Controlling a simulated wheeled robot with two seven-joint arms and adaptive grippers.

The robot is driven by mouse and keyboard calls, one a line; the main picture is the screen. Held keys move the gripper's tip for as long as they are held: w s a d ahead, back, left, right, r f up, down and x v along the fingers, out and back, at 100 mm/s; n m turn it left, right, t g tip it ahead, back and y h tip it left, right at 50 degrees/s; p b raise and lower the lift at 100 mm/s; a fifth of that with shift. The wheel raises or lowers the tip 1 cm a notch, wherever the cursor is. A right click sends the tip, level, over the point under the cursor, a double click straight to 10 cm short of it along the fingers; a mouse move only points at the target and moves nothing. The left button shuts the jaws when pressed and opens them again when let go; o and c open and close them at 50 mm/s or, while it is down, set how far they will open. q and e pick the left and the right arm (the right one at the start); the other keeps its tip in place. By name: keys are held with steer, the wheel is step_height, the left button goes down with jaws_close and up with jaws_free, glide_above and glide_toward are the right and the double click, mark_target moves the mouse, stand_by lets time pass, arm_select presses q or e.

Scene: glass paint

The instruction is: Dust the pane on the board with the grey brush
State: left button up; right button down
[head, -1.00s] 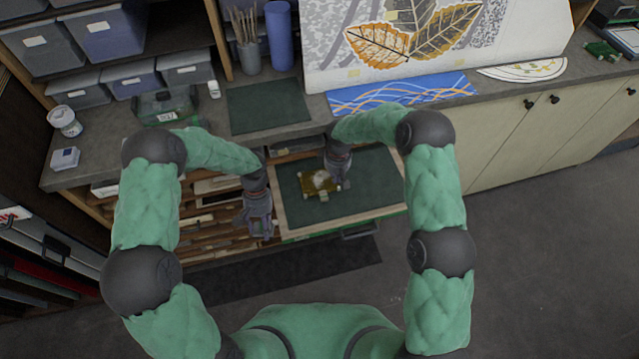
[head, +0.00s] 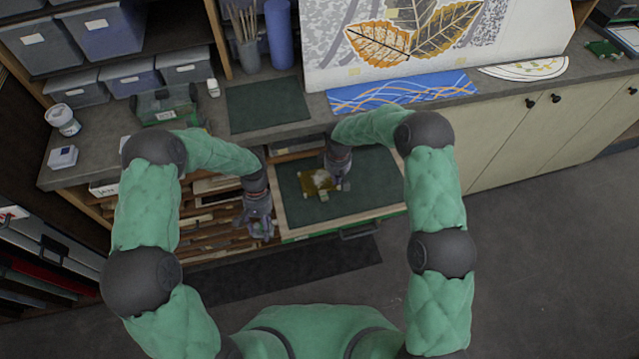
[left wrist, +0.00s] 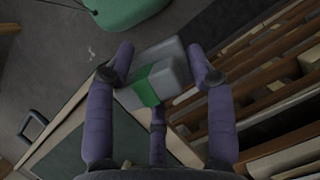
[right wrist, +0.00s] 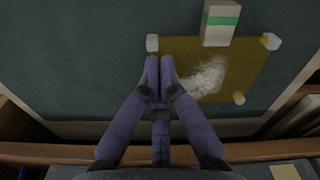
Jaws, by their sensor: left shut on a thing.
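An amber pane (right wrist: 240,62) with pale pads at its visible corners lies on the dark green board (head: 375,180). A patch of white dust (right wrist: 207,78) lies on it. In the head view the pane (head: 318,184) is partly beside my right gripper. My left gripper (head: 260,228) is left of the board, over the shelf slots. In the left wrist view its fingers (left wrist: 155,75) are shut on the grey brush (left wrist: 155,82), a grey block with a green band. My right gripper (right wrist: 160,62) has its fingertips together, empty, over the pane's side. One pane corner is hidden there.
A pale block with a green band (right wrist: 220,22) stands at the pane's edge. Wooden slots (left wrist: 270,85) run beside the board. The counter behind holds a green mat (head: 268,105), a blue wavy-patterned panel (head: 400,92) and a slanted leaf picture (head: 420,40).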

arm_select(q)
steer(key=shift+f, duration=0.15)
arm_select(e)
steer(key=shift+f, duration=0.2)
steer(key=shift+r, duration=0.1)
